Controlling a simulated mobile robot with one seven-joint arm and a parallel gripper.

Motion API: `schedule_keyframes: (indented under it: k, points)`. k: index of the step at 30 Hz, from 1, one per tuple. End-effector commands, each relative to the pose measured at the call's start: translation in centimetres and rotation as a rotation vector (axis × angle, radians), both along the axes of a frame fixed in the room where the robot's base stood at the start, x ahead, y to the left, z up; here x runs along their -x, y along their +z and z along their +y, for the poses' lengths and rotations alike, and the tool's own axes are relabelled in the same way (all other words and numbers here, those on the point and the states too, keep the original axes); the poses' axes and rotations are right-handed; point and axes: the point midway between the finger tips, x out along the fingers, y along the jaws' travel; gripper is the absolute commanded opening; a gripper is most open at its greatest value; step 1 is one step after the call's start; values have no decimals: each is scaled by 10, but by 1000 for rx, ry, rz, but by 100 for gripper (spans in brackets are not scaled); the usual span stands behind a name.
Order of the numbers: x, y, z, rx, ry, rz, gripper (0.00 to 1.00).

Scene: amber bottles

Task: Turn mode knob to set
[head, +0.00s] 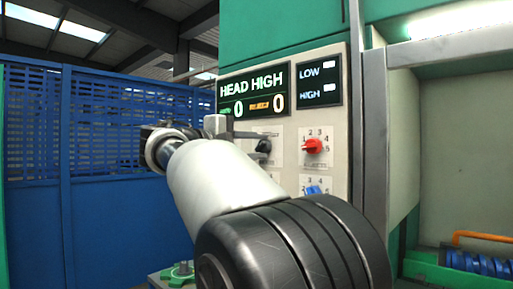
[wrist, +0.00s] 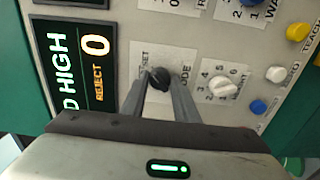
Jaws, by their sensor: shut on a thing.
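The black mode knob (wrist: 159,78) sits on a white label plate with "SET" and "MODE" printed beside it in the wrist view. My gripper (wrist: 160,82) is shut on this knob, with one finger on either side of it. In the head view the knob (head: 264,146) shows dark beneath the display, at the tips of my gripper (head: 252,143). My arm hides part of the panel below it. The fingers cover part of the label, and I cannot tell exactly which way the knob points.
A display (head: 253,91) reading "HEAD HIGH" is just above the knob. A red knob (head: 313,146) and a blue knob (head: 313,190) are to the right. A white knob (wrist: 221,84) and several coloured buttons lie close by in the wrist view. A blue fence (head: 105,160) stands left.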

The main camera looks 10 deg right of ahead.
Motion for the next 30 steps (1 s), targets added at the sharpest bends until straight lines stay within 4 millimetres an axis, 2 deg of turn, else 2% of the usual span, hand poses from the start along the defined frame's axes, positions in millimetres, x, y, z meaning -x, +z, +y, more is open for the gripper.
schedule_keyframes:
  k: [1,2,4,5,13,17,20,30]
  points:
    - [0,-1,1,-2,1,0,5]
    - [0,-1,1,-2,1,0,32]
    - [0,-1,0,-2,1,1,44]
    - [0,-1,0,-1,1,1,46]
    - [0,0,1,0,1,1,46]
    - [5,0,9,0,3,1,46]
    - [15,1,22,1,5,1,46]
    - [63,1,89,0,5,2,46]
